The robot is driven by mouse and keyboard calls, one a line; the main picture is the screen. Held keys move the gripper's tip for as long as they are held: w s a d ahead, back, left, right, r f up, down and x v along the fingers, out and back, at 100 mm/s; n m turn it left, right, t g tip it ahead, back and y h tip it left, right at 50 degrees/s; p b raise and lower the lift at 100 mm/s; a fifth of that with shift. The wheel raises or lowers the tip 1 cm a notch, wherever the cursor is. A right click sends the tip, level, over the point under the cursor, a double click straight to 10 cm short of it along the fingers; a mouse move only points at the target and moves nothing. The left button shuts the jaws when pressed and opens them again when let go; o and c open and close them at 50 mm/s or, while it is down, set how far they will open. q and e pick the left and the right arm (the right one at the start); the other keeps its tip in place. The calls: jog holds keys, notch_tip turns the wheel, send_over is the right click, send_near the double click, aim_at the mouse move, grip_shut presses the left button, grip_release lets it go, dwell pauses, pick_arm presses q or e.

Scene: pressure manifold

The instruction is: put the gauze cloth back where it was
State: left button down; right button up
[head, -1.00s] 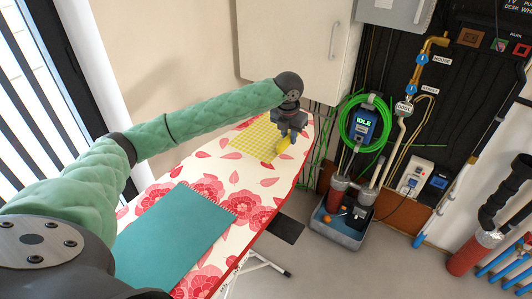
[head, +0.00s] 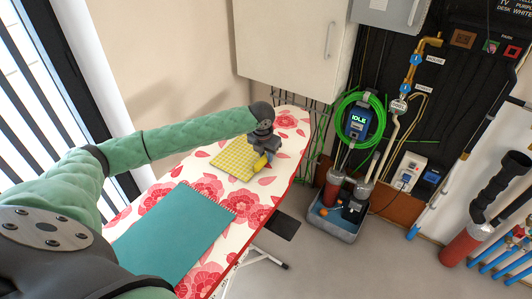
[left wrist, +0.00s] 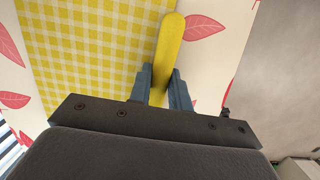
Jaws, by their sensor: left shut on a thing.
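The cloth that looks like the gauze cloth is yellow-and-white checked (head: 230,157) and spread over the far part of the flowered ironing board (head: 290,118). In the left wrist view the cloth (left wrist: 90,50) fills the upper left. My left gripper (head: 262,160) is at the cloth's right edge, shut on a plain yellow elongated piece (left wrist: 168,45). This piece lies along the cloth's edge; I cannot tell whether it is joined to it. I cannot tell whether the cloth touches the board everywhere. My right gripper is not in view.
A teal mat (head: 170,240) covers the near part of the board. Patterned board is bare right of the cloth and at the far tip. A grey tub (head: 335,225) with pump parts stands on the floor at right, below a coiled green hose (head: 345,103).

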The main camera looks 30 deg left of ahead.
pick_arm(q)
jog(key=shift+f, duration=0.15)
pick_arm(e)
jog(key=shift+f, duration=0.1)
pick_arm(q)
jog(key=c, duration=1.3)
grip_release()
jog(key=shift+f, duration=0.1)
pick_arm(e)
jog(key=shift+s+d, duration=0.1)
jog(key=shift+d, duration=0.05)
pick_arm(q)
jog(key=shift+r, duration=0.3)
notch_tip(320, 180, up, 12)
jog(key=s+b, duration=0.1)
jog(key=b, duration=0.2)
jog(key=shift+s+f+b, duration=0.2)
jog(key=shift+s+b, duration=0.1)
jog(key=shift+s, duration=0.05)
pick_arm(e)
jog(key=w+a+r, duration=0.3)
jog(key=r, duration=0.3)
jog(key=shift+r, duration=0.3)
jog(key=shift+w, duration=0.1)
